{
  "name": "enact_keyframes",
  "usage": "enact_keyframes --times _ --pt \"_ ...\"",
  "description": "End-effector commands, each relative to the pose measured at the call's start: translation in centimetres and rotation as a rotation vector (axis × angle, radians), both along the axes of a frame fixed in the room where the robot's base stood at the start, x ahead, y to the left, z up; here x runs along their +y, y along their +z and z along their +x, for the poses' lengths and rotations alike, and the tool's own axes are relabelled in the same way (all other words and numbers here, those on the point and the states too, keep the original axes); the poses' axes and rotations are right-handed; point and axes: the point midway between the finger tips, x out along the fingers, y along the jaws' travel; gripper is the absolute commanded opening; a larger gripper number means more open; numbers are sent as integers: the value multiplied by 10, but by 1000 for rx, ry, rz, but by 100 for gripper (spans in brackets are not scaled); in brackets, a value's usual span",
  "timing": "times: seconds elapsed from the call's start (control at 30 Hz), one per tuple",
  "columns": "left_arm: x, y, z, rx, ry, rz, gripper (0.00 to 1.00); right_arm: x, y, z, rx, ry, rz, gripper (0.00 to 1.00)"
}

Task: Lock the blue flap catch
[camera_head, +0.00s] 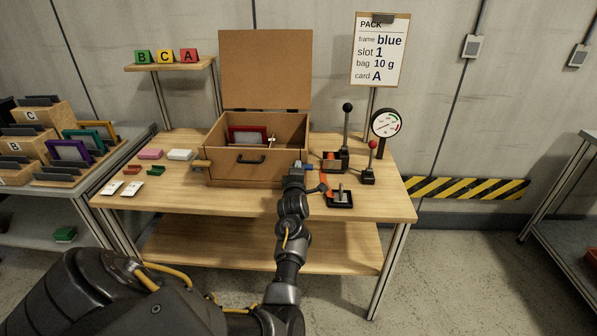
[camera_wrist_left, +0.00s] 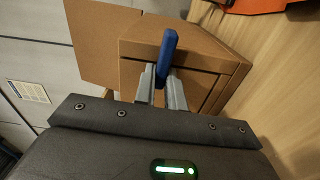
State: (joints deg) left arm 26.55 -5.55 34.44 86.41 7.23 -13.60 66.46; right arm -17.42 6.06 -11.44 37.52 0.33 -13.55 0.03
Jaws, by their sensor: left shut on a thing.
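The blue flap catch (camera_wrist_left: 167,52) is a blue lever on the outside of the wooden box (camera_wrist_left: 185,42), at the box's edge in the wrist view. My left gripper (camera_wrist_left: 162,82) is shut on its lower part, and the lever sticks out beyond the fingertips. In the head view, my left gripper (camera_head: 296,170) is at the right front corner of the box (camera_head: 228,168), with a little blue showing beside it. The box's lid (camera_head: 265,68) stands open and upright. My right gripper is not in view.
Right of the box on the table (camera_head: 240,202) are a black lever (camera_head: 346,130), a red-knobbed lever (camera_head: 370,165), a gauge (camera_head: 386,123) and a black pad with a post (camera_head: 340,197). Pink and white blocks and cards lie left. The table's front middle is clear.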

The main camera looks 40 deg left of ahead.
Motion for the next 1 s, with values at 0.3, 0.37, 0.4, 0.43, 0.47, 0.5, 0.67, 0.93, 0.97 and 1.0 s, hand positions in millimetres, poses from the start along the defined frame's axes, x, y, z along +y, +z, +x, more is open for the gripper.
enact_keyframes --times 0.3,0.37,0.4,0.43,0.47,0.5,0.67,0.93,0.97,1.0 --pt "-1 -1 1 -37 -2 -51 0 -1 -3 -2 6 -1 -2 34" --pt "-1 -1 1 -39 -3 -53 0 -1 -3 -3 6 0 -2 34" --pt "-1 -1 1 -39 -3 -53 0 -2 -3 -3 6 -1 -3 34" --pt "-1 -1 1 -39 -3 -53 0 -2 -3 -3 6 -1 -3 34" --pt "-1 -1 1 -40 -3 -54 0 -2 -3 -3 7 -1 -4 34" --pt "-1 -1 1 -39 -3 -53 0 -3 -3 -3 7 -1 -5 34" --pt "-1 -1 1 -39 -3 -53 0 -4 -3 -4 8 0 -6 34" --pt "0 -1 0 -38 -1 -52 34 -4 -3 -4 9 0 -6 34" --pt "0 -1 0 -38 -1 -52 34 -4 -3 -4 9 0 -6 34" --pt "0 -1 0 -38 0 -52 34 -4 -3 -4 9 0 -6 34"
